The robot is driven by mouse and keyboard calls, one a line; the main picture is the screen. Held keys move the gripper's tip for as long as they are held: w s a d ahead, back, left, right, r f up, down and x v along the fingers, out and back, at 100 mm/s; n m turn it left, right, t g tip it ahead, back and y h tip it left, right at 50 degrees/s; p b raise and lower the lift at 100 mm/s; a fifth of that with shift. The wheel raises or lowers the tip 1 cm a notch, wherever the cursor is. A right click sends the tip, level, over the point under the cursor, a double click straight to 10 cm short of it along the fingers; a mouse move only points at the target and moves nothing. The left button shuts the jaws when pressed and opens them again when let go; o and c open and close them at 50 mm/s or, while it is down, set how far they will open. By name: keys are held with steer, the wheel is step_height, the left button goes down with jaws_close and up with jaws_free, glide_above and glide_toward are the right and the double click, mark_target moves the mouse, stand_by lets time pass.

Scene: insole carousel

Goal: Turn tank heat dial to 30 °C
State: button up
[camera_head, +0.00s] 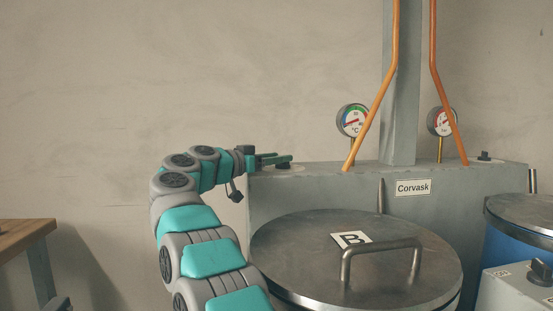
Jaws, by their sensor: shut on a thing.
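A round heat dial (290,168) sits on the top left of the grey tank housing (330,197). My gripper (273,159) reaches it from the left and is shut on its dark green knob. The knob is mostly hidden by the fingers, and the dial's scale is too small to read. A round gauge marked °C (352,120) stands on a brass stem above the housing. It has a coloured face and a red needle, but its exact reading cannot be made out.
A second gauge (440,121) and another dark knob (484,156) are further right. A lidded drum marked B (300,245) with a raised handle (380,253) stands in front. A wooden table (25,233) is far left.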

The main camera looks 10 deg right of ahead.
steer(key=o, duration=1)
steer(key=shift+a+f, duration=0.15)
steer(key=shift+a, duration=0.05)
steer(key=o, duration=0.4)
steer(key=shift+c, duration=0.2)
steer(key=shift+s, duration=0.1)
steer(key=shift+v, duration=3.85)
